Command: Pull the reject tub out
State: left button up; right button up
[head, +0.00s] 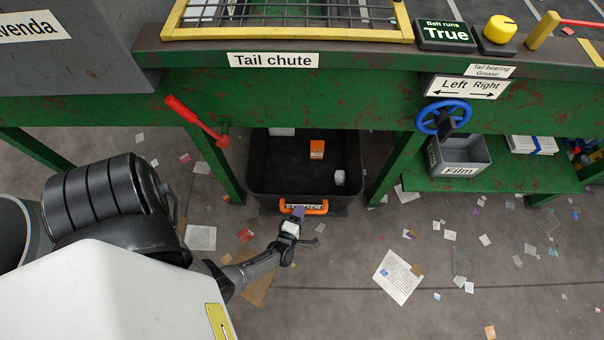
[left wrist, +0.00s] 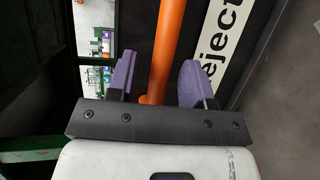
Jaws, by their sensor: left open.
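The reject tub (head: 257,180) is a black open bin on the floor under the green belt frame, below the "Tail chute" sign. It holds an orange box and pale items. An orange handle (head: 304,208) is on its front, and a white label (left wrist: 229,40) reading "eject" shows in the left wrist view. My left gripper (head: 297,214) is at the handle. In the left wrist view its purple fingers (left wrist: 158,82) are open, one on each side of the orange bar, with visible gaps. My right gripper is not in view.
A red lever (head: 196,121) sticks out above the tub's left side. A green leg (head: 396,166) stands to its right, near a blue handwheel (head: 444,117) and the grey "Film" bin (head: 468,156). The floor in front is open, with scattered paper scraps.

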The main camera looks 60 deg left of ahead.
pick_arm(q)
jog(key=shift+p+v, duration=0.6)
jog(key=shift+v, duration=2.05)
